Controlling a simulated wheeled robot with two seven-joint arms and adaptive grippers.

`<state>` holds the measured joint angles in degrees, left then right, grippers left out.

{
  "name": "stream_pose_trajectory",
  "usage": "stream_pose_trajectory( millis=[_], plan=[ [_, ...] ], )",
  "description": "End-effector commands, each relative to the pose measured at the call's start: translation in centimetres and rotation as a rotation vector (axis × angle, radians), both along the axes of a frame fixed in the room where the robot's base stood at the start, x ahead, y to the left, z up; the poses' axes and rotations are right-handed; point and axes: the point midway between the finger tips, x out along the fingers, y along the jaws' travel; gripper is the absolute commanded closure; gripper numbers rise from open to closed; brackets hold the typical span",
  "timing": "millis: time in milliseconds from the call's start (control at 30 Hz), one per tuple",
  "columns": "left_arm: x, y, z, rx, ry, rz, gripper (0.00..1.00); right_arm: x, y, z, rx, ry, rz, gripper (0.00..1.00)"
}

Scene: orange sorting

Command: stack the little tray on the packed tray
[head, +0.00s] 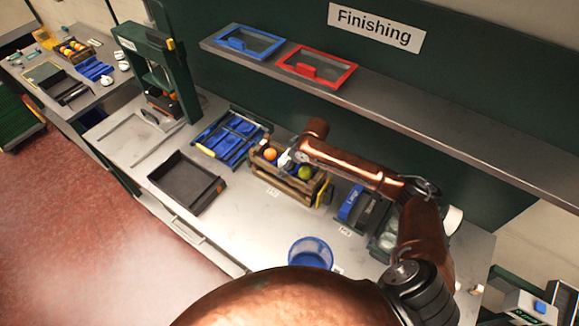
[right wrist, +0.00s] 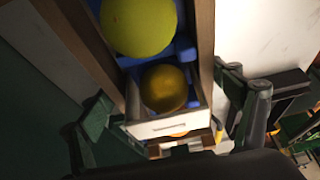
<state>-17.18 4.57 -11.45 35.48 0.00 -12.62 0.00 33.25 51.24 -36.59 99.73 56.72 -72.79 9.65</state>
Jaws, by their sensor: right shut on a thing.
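The packed tray (head: 283,187) is a wooden crate with blue lining on the bench, holding an orange fruit (head: 270,154) and a green fruit (head: 305,173). In the right wrist view, a green fruit (right wrist: 138,25) and a dim golden fruit (right wrist: 165,88) lie between wooden walls. My right gripper (head: 287,160) is over the crate; in the wrist view its dark fingers straddle a pale end panel (right wrist: 168,125), which I take as the little tray. An orange patch shows below the panel. Whether the two trays touch is unclear. My left gripper is out of view.
A black tray (head: 180,168) lies left of the crate, and a blue slotted rack (head: 232,132) behind it. A blue basket (head: 310,252) stands in front. A blue-labelled box (head: 352,205) is close on the right. A shelf (head: 440,130) overhangs behind.

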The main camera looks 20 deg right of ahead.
Motion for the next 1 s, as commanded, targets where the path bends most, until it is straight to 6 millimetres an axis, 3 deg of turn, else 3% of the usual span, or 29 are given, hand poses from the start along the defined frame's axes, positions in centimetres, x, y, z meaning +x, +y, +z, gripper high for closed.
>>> stream_pose_trajectory(
  millis=[167,933,967,1000],
  plan=[
    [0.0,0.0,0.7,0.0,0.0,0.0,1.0,0.0,0.0,-1.7,0.0,-0.001,0.0,0.55],
    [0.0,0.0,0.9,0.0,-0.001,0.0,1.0,-0.3,0.0,-3.5,0.0,0.007,-0.001,0.54],
    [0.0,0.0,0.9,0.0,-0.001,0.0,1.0,-0.4,0.0,-3.7,-0.001,0.011,-0.001,0.14],
    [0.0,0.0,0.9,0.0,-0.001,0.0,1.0,-0.5,0.0,-3.7,-0.001,0.013,-0.001,0.11]
  ],
)
